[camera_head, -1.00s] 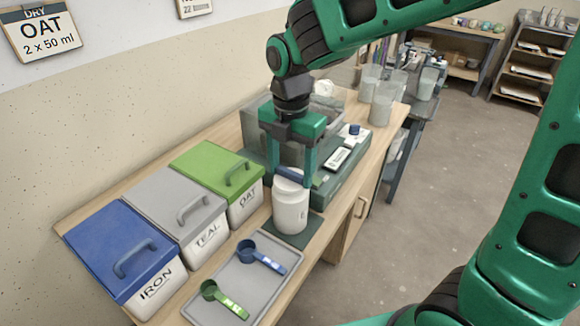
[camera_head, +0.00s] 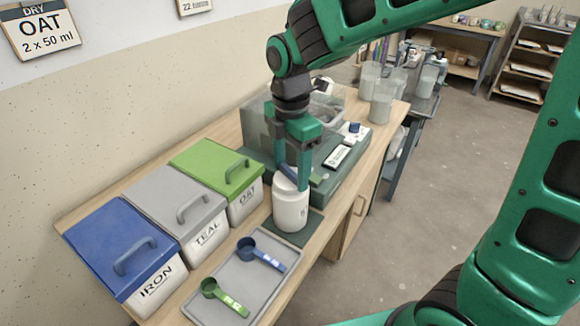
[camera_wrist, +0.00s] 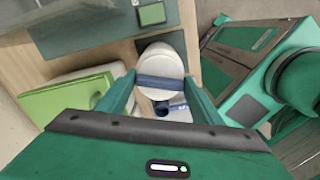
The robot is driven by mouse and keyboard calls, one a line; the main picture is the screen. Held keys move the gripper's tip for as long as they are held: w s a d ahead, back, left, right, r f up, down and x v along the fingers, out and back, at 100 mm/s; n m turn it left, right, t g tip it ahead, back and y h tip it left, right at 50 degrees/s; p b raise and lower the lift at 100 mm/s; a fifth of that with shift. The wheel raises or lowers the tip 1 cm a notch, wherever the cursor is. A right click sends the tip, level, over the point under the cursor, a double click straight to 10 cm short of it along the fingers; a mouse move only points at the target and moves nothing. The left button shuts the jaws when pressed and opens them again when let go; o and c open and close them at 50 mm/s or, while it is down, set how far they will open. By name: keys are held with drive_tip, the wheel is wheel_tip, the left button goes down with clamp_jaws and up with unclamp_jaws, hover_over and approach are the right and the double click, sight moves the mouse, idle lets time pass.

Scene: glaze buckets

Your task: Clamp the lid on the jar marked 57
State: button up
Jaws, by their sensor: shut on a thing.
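The white jar (camera_head: 291,210) stands upright on a dark green mat, with its white lid on top. A blue bar (camera_wrist: 160,82) lies across the lid in the wrist view. The mark on the jar is turned partly away and I cannot read it. My gripper (camera_head: 293,180) points straight down over the jar and is shut on the blue bar; its fingers (camera_wrist: 163,88) are at the bar's two ends. The fingers hide part of the lid in the head view. I cannot tell whether the lid is clamped tight.
Bins marked IRON (camera_head: 122,250), TEAL (camera_head: 178,215) and OAT (camera_head: 217,170) stand left of the jar. A grey tray (camera_head: 225,275) in front holds a blue scoop (camera_head: 262,254) and a green scoop (camera_head: 224,297). A scale (camera_head: 338,157) and clear tub stand behind; cloudy containers (camera_head: 381,103) stand farther back.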

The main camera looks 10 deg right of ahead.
drive_tip(key=m, duration=0.4)
drive_tip(key=shift+f, duration=0.1)
idle(0.5)
drive_tip(key=m, duration=0.4)
drive_tip(key=shift+s, duration=0.1)
drive_tip(key=shift+m, duration=0.4)
drive_tip(key=m, duration=0.3)
drive_tip(key=shift+s+f, duration=0.1)
drive_tip(key=shift+f, duration=0.05)
drive_tip(key=shift+m, duration=0.3)
